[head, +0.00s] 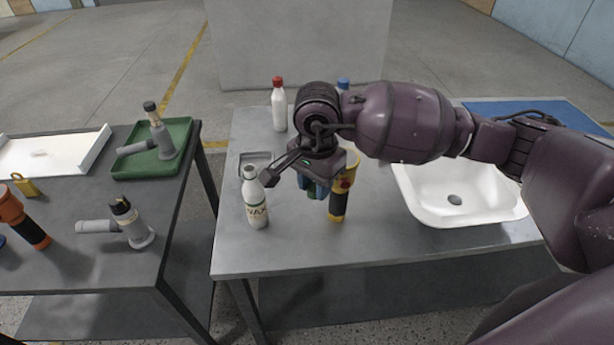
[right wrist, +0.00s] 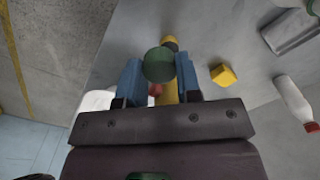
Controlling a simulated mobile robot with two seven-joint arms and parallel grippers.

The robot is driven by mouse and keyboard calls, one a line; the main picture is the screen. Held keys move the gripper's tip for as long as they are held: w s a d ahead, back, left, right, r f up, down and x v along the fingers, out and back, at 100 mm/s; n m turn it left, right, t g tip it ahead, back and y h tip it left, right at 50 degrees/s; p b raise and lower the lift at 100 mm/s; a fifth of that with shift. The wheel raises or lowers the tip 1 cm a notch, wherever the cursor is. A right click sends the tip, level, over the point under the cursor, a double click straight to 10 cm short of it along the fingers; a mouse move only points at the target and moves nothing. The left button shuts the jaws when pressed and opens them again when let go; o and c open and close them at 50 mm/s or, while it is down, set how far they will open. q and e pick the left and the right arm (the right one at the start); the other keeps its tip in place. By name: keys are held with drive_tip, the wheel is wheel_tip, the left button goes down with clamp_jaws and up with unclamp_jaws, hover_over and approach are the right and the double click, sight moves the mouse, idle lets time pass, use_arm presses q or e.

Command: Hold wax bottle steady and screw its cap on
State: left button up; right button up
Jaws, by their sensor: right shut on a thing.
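The white wax bottle (head: 257,205) stands upright near the left edge of the middle table in the head view. A grey top (head: 249,172) shows at its neck; I cannot tell whether that is a bare neck. My right gripper (head: 318,187) hangs just right of the bottle, pointing down and apart from it. In the right wrist view, its blue fingers (right wrist: 158,82) are shut on a dark green cylinder, apparently the cap (right wrist: 159,65). My left gripper is not in view.
A yellow and black flashlight (head: 339,205) stands beside and beneath the right gripper. A red-capped bottle (head: 279,108), a blue-capped bottle (head: 343,84) and a sink (head: 420,205) share the table. A yellow block (right wrist: 223,75) lies nearby. The table's front strip is clear.

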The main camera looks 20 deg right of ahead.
drive_tip(key=n, duration=0.2)
drive_tip(key=d+n, duration=0.1)
drive_tip(key=n, duration=0.3)
drive_tip(key=shift+s+d+f+n, duration=0.15)
drive_tip(key=shift+s+f+n, duration=0.05)
drive_tip(key=shift+f+n, duration=0.1)
drive_tip(key=n, duration=0.3)
drive_tip(key=d+n, duration=0.1)
drive_tip(key=n, duration=0.1)
drive_tip(key=shift+s+f, duration=0.15)
drive_tip(key=shift+f, duration=0.1)
